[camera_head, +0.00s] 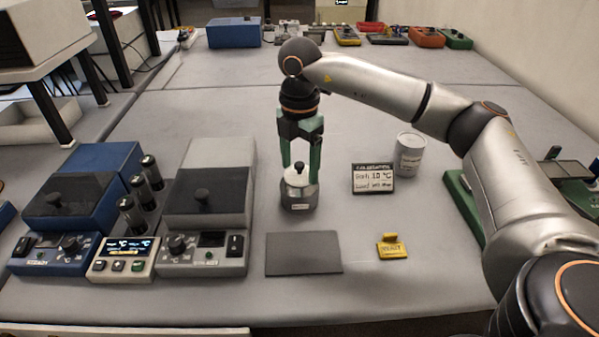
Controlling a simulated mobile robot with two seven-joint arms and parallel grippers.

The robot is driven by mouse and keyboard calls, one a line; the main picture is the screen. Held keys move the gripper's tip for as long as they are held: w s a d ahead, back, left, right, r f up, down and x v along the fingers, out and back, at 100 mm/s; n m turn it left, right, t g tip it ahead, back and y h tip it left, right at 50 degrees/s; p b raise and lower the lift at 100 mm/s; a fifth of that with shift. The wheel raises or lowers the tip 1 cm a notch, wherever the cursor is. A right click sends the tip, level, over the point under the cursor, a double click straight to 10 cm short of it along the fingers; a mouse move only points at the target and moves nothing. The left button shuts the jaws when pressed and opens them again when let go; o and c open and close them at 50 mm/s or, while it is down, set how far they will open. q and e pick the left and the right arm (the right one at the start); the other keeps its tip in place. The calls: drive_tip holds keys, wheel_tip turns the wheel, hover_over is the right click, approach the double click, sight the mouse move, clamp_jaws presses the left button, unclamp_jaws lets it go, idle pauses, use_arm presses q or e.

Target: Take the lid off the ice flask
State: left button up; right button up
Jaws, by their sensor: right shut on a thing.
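The ice flask (299,198) is a short silvery cylinder standing upright on the grey bench. Its pale lid (297,178) with a dark knob sits on top of it, level as far as I can see. My right gripper (299,168) comes down from above with green fingers on either side of the lid and is shut on the lid's knob. The flask's far side is hidden. My left gripper is not in view.
A dark grey mat (303,254) lies in front of the flask. A yellow tag (391,247), a black sign (373,178) and a white can (408,154) stand to the right. A grey heater unit (208,205) and a blue one (80,205) stand left. Bench behind is mostly clear.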

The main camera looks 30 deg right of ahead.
drive_tip(key=c, duration=0.5)
drive_tip(key=shift+r, duration=0.15)
